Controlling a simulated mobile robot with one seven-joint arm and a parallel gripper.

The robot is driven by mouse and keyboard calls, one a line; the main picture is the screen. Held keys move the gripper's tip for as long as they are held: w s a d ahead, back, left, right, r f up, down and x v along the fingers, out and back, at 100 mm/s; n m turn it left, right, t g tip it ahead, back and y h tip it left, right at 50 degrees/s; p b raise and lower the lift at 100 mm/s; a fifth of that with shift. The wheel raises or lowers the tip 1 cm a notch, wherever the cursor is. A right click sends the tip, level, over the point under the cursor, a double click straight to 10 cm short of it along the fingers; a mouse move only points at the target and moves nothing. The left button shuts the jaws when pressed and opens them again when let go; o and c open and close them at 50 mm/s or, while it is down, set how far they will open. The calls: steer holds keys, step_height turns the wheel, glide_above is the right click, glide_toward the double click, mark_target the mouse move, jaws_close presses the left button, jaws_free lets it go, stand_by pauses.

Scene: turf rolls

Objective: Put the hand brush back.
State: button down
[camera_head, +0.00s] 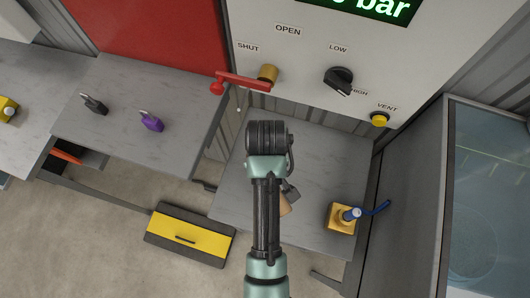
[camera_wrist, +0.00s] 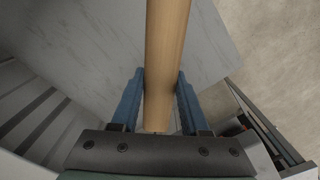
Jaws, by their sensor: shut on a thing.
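My gripper (camera_wrist: 159,76) shows in the wrist view with its two blue fingers on either side of a light wooden handle. I take this handle to be the hand brush's (camera_wrist: 166,35); it runs from the top edge down between the fingers. No bristles show. In the head view my arm reaches over the grey bench below the panel and hides most of what is held. A small wooden piece (camera_head: 285,207) shows beside the arm, below a dark grey part of my gripper.
A yellow block with a blue handle (camera_head: 343,217) stands on the right of the bench (camera_head: 320,165). A panel (camera_head: 300,55) with a red lever (camera_head: 240,80), black knob and yellow button rises behind. Black and purple padlocks (camera_head: 151,121) lie on the left bench.

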steer(key=shift+f, duration=3.4)
steer(key=shift+f, duration=0.1)
steer(key=shift+f, duration=0.1)
steer(key=shift+c, duration=2)
jaws_free()
steer(key=shift+s, duration=0.1)
step_height(320, 180, up, 12)
steer(key=shift+r, duration=0.2)
